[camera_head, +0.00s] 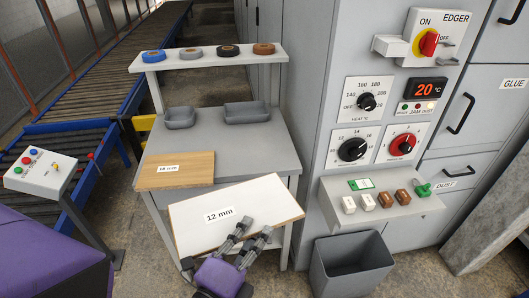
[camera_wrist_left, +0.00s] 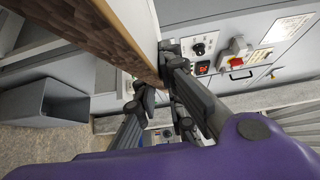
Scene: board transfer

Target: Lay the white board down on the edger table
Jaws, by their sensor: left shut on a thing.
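The white board (camera_head: 255,203), labelled 12 mm, is at the front of the grey edger table (camera_head: 262,150), covering part of its front edge. It also shows in the wrist view (camera_wrist_left: 125,22), with a brown edge strip. My left gripper (camera_head: 247,233) is shut on the board's near edge; its fingers also show in the wrist view (camera_wrist_left: 152,85). I cannot tell whether the board touches the table. A brown wooden board (camera_head: 190,163), labelled 18 mm, lies flat on the table's left part, just behind the white board. My right gripper is not in view.
Two grey trays (camera_head: 181,125) (camera_head: 268,106) sit at the table's back, below a shelf (camera_head: 182,66) with several tape rolls. The edger cabinet (camera_head: 335,80) stands right, with a grey bin (camera_head: 378,285) in front. A control stand (camera_head: 40,172) and roller conveyor (camera_head: 105,88) are left.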

